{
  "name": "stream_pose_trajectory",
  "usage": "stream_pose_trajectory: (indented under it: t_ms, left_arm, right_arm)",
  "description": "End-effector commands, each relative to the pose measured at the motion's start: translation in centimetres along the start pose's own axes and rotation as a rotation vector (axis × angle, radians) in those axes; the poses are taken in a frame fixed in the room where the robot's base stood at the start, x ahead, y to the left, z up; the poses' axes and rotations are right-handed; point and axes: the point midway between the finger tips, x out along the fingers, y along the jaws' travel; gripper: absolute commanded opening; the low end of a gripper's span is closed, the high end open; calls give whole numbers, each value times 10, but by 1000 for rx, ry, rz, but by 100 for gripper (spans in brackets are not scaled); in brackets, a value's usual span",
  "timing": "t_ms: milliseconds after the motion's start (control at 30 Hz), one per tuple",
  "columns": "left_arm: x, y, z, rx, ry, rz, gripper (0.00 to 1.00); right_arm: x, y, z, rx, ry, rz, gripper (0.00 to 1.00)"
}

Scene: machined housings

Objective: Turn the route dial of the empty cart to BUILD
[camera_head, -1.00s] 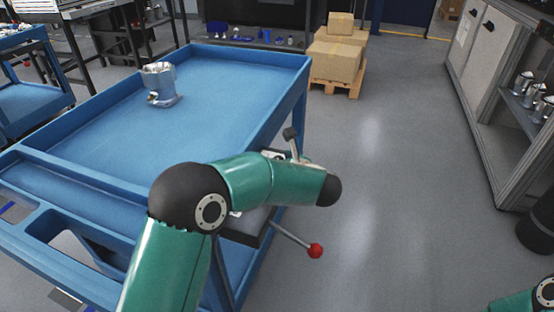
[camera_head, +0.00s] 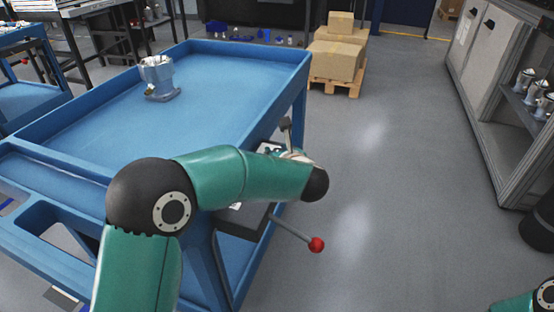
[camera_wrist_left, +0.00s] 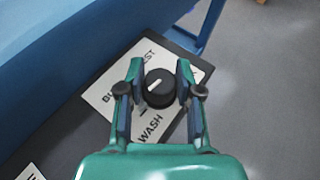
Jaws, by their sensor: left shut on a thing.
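The route dial (camera_wrist_left: 160,92) is a round black knob with a white line on its cap, on a white label plate (camera_wrist_left: 104,98). Lettering beside it is partly covered: "BU…" at left, "…EST" above, "WASH" below. The white line lies slanted on the left half of the cap; which word it marks I cannot tell. My left gripper (camera_wrist_left: 159,70) is shut on the dial, one finger on each side. In the head view the arm hides the dial and most of the gripper. The blue cart (camera_head: 215,62) carries a grey metal housing (camera_head: 158,78) on its top.
A lever with a red ball (camera_head: 316,244) sticks out from the cart's side near my left arm. Boxes on a pallet (camera_head: 337,62) stand behind. A grey cabinet (camera_head: 482,60) is at the right. The floor between is clear.

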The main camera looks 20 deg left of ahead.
Motion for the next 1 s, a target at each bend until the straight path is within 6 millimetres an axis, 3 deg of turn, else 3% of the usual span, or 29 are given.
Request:
stream_pose_trajectory:
  t_ms: [33,100,400,1000]
  left_arm:
    - [3,2,-5,9,-5,-32,0]
    - [3,2,-6,30,-5,-84,0]
    - [3,3,-3,136,-6,-336,0]
    - [1,1,0,279,-3,-673,0]
  right_arm:
    - [16,6,0,0,0,0,44]
    - [27,10,0,0,0,0,44]
    - [66,24,0,0,0,0,44]
    - [89,32,0,0,0,0,44]
